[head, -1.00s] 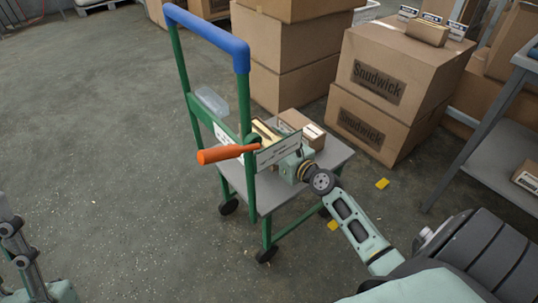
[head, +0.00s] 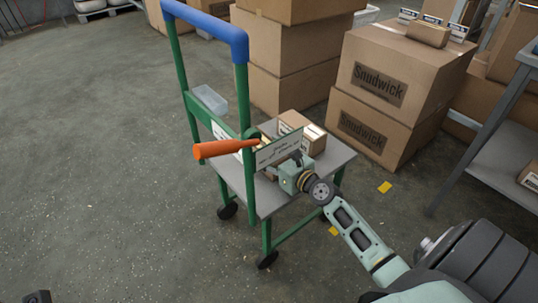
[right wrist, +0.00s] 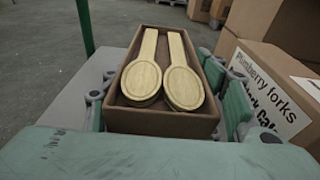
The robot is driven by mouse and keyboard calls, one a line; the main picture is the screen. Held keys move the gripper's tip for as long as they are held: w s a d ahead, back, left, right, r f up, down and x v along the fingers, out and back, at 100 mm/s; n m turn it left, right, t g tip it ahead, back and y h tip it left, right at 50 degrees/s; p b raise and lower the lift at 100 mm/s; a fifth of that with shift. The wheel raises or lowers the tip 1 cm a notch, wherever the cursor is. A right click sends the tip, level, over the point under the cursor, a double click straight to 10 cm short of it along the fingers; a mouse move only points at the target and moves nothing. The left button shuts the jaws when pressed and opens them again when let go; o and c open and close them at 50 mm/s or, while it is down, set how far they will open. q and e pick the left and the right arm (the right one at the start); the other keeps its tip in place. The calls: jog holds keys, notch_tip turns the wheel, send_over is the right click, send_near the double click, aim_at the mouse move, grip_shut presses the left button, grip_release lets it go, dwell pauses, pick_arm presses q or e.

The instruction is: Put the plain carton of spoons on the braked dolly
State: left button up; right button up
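The plain brown carton (right wrist: 160,122), open on top with pale wooden spoons (right wrist: 160,80) in it, sits between the fingers of my right gripper (right wrist: 165,100). The fingers lie close along both its sides; whether they press on it is unclear. In the head view my right gripper (head: 284,170) is low over the grey deck of the green dolly (head: 335,158), behind its white sign, which hides most of the carton. The dolly has a blue handle and an orange lever (head: 225,148). Only a dark tip of my left gripper (head: 38,297) shows at the bottom left.
Large "Snudwick" boxes (head: 385,85) stand behind right. A grey shelf rack (head: 500,120) is at far right. The left floor is clear.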

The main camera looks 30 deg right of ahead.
jog(key=o, duration=0.5)
jog(key=shift+c, duration=0.2)
jog(key=shift+r, duration=0.15)
jog(key=shift+s, duration=0.35)
jog(key=s, duration=0.3)
jog(key=s+r, duration=0.1)
jog(key=s, duration=0.3)
jog(key=s+d+p, duration=0.1)
jog(key=s, duration=0.3)
jog(key=shift+s+r, duration=0.1)
jog(key=shift+r, duration=0.25)
